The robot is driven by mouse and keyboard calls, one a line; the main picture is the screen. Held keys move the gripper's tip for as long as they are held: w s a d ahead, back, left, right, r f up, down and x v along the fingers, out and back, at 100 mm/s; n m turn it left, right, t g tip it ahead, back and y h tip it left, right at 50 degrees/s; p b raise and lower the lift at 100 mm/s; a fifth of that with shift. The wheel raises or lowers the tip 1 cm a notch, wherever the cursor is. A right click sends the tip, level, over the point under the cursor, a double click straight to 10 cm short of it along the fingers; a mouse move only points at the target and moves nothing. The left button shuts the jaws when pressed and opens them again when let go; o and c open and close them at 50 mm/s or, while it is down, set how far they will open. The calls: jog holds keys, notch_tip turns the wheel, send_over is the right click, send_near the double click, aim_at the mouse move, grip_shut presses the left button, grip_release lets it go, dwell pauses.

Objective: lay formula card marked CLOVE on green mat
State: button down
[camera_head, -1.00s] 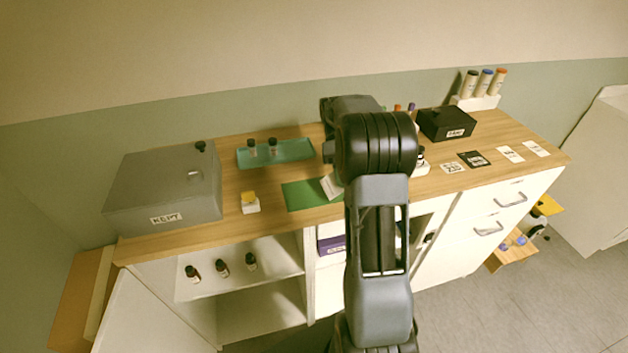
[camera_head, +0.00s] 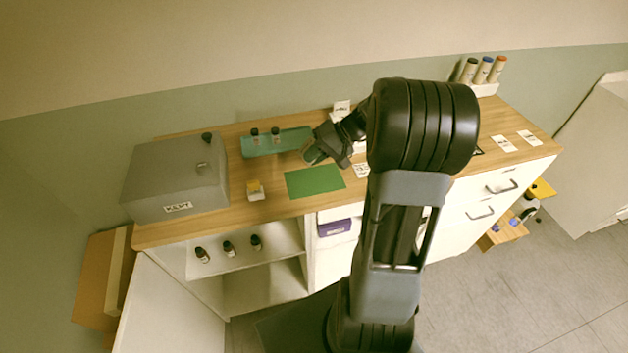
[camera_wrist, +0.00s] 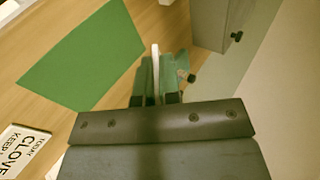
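The green mat (camera_head: 315,181) lies bare on the wooden counter; it also shows in the wrist view (camera_wrist: 82,58). My gripper (camera_head: 311,152) is above the counter behind the mat, near the teal tray. In the wrist view my gripper (camera_wrist: 155,98) has a thin white card (camera_wrist: 155,70) between its fingers, seen edge-on. Its marking cannot be read from here. A white sign (camera_wrist: 20,150) reading TODAY, CLOVE, KEEP lies right of the mat in the head view (camera_head: 361,170).
The teal tray (camera_head: 290,138) with two dark bottles stands behind the mat. A grey KEPT box (camera_head: 175,180) and a small yellow-topped block (camera_head: 255,189) are to the left. White cards (camera_head: 503,144) lie far right. My arm hides the counter's right middle.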

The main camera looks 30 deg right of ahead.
notch_tip(320, 180, down, 9)
jog(key=b, duration=0.6)
jog(key=shift+r, duration=0.1)
jog(key=c, duration=1.5)
grip_release()
jog(key=shift+p+v, duration=1.8)
jog(key=shift+v, duration=2.2)
jog(key=r+p, duration=0.1)
jog(key=r, duration=0.1)
jog(key=d+r+p, duration=0.1)
jog(key=r+p, duration=0.1)
jog(key=r, duration=0.1)
jog(key=d+r+p, duration=0.1)
jog(key=r+p, duration=0.1)
jog(key=r, duration=0.1)
jog(key=shift+s, duration=0.3)
